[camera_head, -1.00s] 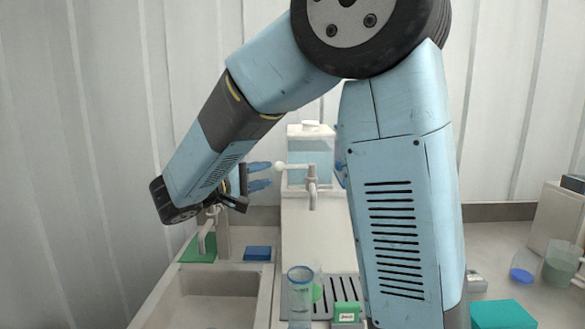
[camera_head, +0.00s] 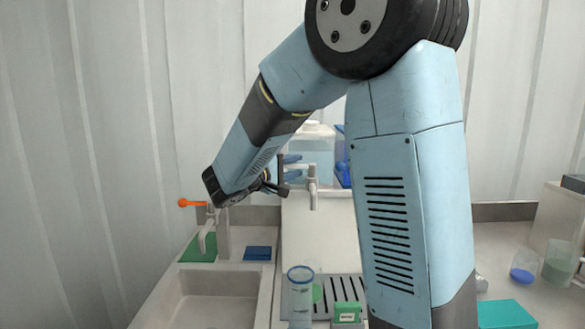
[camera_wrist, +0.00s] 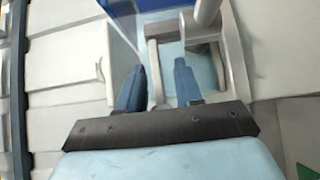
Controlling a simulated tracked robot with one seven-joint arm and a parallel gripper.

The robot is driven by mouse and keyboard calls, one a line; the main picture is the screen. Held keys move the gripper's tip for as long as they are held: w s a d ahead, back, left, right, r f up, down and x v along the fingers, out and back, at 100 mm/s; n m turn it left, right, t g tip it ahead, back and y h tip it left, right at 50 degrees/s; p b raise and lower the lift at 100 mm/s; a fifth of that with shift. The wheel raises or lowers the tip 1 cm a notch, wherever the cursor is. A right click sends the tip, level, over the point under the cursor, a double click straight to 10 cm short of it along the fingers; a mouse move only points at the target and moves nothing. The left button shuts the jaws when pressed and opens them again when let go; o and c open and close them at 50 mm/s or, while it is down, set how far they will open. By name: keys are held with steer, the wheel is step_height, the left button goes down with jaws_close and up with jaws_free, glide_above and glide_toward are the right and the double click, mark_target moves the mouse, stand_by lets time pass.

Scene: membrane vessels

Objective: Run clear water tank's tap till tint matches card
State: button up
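The clear water tank (camera_head: 319,146) stands on the raised counter at the back, partly behind my arm. Its white tap (camera_head: 313,190) points down on the tank's front. My gripper (camera_head: 292,165) is just left of this tap. In the wrist view my gripper (camera_wrist: 158,78) shows two blue fingers apart, with white tap parts beyond and between them; I cannot tell whether they touch. The tap's handle is hidden in the head view. A clear tall vessel (camera_head: 300,298) stands at the front by the drip grate.
A sink tap with an orange knob (camera_head: 184,203) stands left, above a basin (camera_head: 215,296). A small green labelled box (camera_head: 346,312) sits by the grate (camera_head: 342,288). Beakers with blue (camera_head: 522,274) and green (camera_head: 559,268) contents stand right.

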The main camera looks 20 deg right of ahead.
steer(key=shift+c, duration=0.2)
jaws_close()
steer(key=shift+a, duration=0.1)
